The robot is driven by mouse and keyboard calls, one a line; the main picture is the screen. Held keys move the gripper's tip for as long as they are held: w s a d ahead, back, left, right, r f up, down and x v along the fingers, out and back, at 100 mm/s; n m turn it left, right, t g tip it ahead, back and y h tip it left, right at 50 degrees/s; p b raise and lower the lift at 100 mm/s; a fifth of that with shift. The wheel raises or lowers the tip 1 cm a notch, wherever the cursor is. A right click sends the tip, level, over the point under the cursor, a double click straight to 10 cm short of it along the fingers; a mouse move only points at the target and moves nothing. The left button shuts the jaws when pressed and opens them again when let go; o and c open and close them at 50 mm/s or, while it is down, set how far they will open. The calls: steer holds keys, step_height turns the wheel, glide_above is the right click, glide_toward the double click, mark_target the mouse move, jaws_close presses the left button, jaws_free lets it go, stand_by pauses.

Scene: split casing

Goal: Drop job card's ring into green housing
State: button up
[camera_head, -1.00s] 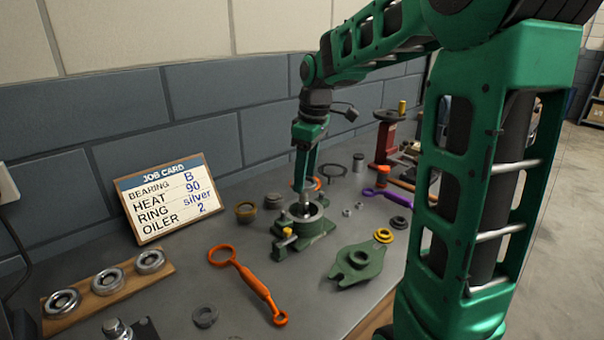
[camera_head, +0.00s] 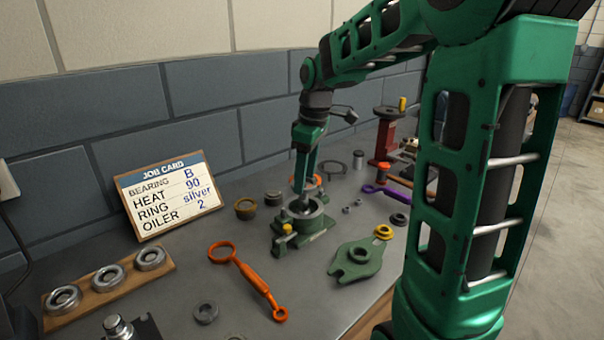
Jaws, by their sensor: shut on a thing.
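The green housing (camera_head: 318,240), a round open seat on a footed base with a small yellow fitting, stands mid-bench. My gripper (camera_head: 303,200) points down at the housing's mouth, its fingertips at or just inside the rim. It is shut on a small silver-grey piece; the fingers and rim hide most of it, so I cannot tell its full shape or whether it touches the seat. The job card (camera_head: 168,195) leans on the wall at left and reads bearing B, heat 90, ring silver, oiler 2.
An orange wrench (camera_head: 252,278) lies in front. A wooden board (camera_head: 53,323) with three bearings is at left. A brass-brown ring (camera_head: 245,208) sits near the housing. A red-based press (camera_head: 386,145) stands behind.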

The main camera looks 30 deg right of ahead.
mark_target(306, 186)
steer(key=shift+f, duration=2.45)
steer(key=shift+f, duration=0.15)
steer(key=o, duration=1.2)
step_height(306, 186, up, 13)
stand_by(0.4)
